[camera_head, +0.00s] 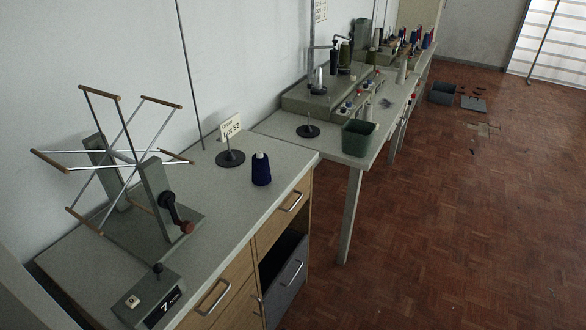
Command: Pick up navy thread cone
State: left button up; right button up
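The navy thread cone (261,170) stands upright on the grey worktop of the near cabinet, close to its right end. Its pale tip shows at the top. A dark round-based spindle stand (231,157) is just behind it to the left, apart from it. Neither of my grippers shows in the head view.
A yarn winder (130,165) with a crank and a small counter box (147,297) take up the worktop's left part. A green bin (358,137) is on the lower table beyond. A cabinet drawer (287,285) sits below.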

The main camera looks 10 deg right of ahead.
aim_at(261, 175)
jog(key=u, duration=0.4)
jog(key=i+l+u, duration=0.1)
jog(key=l+u, duration=0.15)
jog(key=l, duration=0.15)
jog(key=i+l+u, duration=0.1)
jog(key=l+u, duration=0.2)
jog(key=i+l+u, duration=0.15)
jog(key=l, duration=1.2)
jog(key=l+u, duration=0.15)
jog(key=l, duration=1.25)
jog(key=i, duration=0.05)
